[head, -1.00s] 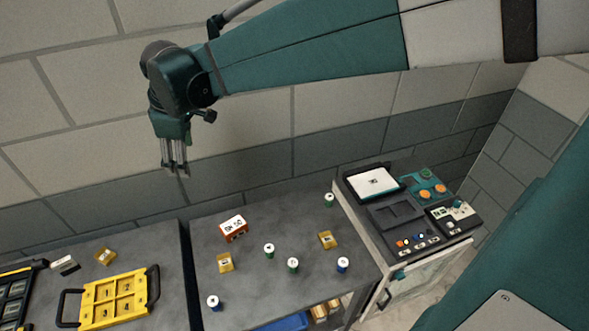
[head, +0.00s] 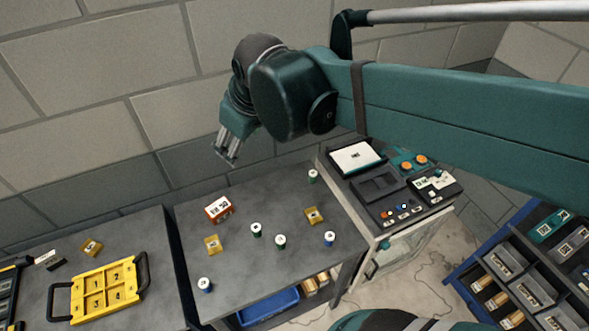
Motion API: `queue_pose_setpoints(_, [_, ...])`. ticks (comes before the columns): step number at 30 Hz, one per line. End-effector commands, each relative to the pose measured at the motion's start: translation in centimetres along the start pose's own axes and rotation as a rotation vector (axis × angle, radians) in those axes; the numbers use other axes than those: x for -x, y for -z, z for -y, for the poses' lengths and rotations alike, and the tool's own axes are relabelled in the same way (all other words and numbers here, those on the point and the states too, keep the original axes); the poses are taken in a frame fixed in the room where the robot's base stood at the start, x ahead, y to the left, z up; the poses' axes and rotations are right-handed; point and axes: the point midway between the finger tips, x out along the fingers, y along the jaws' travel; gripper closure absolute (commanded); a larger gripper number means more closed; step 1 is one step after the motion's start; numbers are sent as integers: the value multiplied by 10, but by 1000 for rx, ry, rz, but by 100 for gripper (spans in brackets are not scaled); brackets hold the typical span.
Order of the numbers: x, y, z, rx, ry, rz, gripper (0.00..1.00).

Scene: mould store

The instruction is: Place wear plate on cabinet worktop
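My gripper (head: 226,159) hangs in the air in front of the wall, above the back edge of the middle grey worktop (head: 235,275). Nothing shows between its fingers, and their gap is too small to judge. No part is clearly identifiable as the wear plate. Small yellow labelled pieces lie on the middle worktop, one at its left (head: 213,245) and one at its right (head: 314,216). Another yellow piece (head: 91,248) lies on the left worktop (head: 35,290). I cannot tell for certain which surface is the cabinet worktop.
An orange labelled block (head: 218,208) and several white-topped cylinders (head: 280,241) stand on the middle worktop. A yellow handled tray (head: 75,310) is on the left. A control-panel cabinet (head: 350,188) stands right. A blue bin (head: 268,306) is below; a rack (head: 475,254) is far right.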

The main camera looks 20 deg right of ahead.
Motion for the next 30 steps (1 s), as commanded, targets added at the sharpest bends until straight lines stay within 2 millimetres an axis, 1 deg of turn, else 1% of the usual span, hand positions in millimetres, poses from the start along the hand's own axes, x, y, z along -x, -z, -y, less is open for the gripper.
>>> queue_pose_setpoints(1, [3, -12, -3, -34, -9, -6, 43])
queue_pose_setpoints(3, [7, -26, -6, -82, -20, -16, 43])
queue_pose_setpoints(10, [16, -72, -15, -236, -57, -51, 43])
queue_pose_setpoints(15, [19, -105, -19, -350, -83, -79, 43])
queue_pose_setpoints(18, [19, -121, -20, -407, -95, -94, 43])
queue_pose_setpoints(24, [19, -142, -21, -483, -112, -115, 43])
queue_pose_setpoints(30, [19, -147, -21, -505, -116, -122, 43])
